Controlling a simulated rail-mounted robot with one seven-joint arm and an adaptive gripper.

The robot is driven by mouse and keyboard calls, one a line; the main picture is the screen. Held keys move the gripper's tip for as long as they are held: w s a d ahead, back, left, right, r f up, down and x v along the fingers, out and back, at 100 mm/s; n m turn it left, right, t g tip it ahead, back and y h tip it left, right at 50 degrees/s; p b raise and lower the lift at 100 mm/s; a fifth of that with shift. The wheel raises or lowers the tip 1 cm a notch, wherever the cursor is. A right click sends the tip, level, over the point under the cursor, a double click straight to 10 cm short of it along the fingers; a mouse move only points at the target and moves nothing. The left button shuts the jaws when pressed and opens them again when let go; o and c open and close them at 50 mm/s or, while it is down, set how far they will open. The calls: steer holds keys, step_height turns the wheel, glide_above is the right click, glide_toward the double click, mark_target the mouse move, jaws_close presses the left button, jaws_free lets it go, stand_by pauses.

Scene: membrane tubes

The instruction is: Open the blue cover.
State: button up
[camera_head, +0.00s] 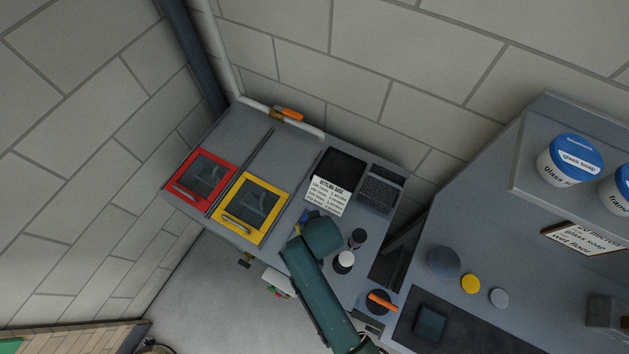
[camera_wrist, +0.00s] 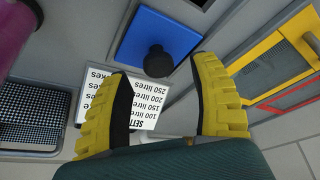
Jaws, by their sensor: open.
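The blue cover (camera_wrist: 158,32) is a flat blue square with a round black knob (camera_wrist: 155,62) on it, at the top middle of the wrist view. It lies flat and looks shut. In the head view only a small blue patch (camera_head: 306,214) of it shows beside my arm. My gripper (camera_wrist: 163,75) is open and empty, its two yellow fingers spread apart. The knob appears between and just beyond the fingertips; I cannot tell how far above it they are. In the head view my arm largely hides the gripper.
A white settings card (camera_head: 327,196) lies near the cover, partly behind a finger in the wrist view. A yellow-framed door (camera_head: 250,208) and a red-framed door (camera_head: 199,178) are to the left.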

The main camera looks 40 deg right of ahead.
steer(key=v, duration=0.9)
steer(key=shift+s+r, duration=0.15)
steer(key=shift+r, duration=0.05)
